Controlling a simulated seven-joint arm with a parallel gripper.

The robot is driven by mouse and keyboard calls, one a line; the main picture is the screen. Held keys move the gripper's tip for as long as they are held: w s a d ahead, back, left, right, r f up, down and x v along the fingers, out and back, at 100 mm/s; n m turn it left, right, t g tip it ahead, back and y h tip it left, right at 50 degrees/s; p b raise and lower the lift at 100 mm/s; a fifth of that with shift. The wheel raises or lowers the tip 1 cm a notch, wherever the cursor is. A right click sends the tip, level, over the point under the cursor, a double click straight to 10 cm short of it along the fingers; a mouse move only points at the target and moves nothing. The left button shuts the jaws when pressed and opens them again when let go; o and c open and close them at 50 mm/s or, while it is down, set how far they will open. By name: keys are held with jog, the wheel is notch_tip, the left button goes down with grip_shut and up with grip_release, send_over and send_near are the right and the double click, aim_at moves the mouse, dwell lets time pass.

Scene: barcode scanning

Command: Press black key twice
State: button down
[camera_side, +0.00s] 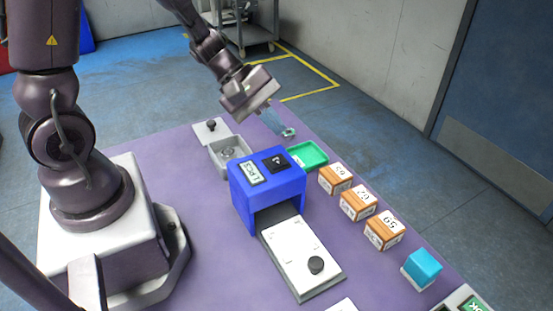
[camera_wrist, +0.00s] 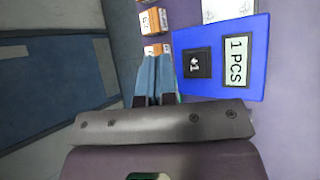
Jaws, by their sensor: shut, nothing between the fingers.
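The black key (camera_side: 277,162) is a square button on top of a blue box (camera_side: 267,197). A small display (camera_side: 253,174) sits beside it. In the wrist view the key (camera_wrist: 196,65) bears "+1" and the display (camera_wrist: 236,60) reads "1 PCS". My gripper (camera_side: 286,131) has slim bluish fingers, shut and empty. It is raised behind the blue box and apart from the key. In the wrist view the fingers (camera_wrist: 158,64) point to the left of the key, beside the blue box.
A white plate with a black knob (camera_side: 316,265) extends from the box's front opening. A grey container (camera_side: 229,160) and a green tray (camera_side: 317,154) stand behind. Several numbered wooden blocks (camera_side: 358,203) and a cyan cube (camera_side: 424,266) line the right side of the purple table.

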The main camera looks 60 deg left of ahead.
aim_at(274, 162)
dwell(0.7)
notch_tip(274, 162, up, 4)
jog(key=shift+f, duration=0.1)
dwell(0.3)
jog(key=shift+f, duration=4.4)
jog(key=shift+f, duration=0.15)
jog(key=shift+f, duration=0.25)
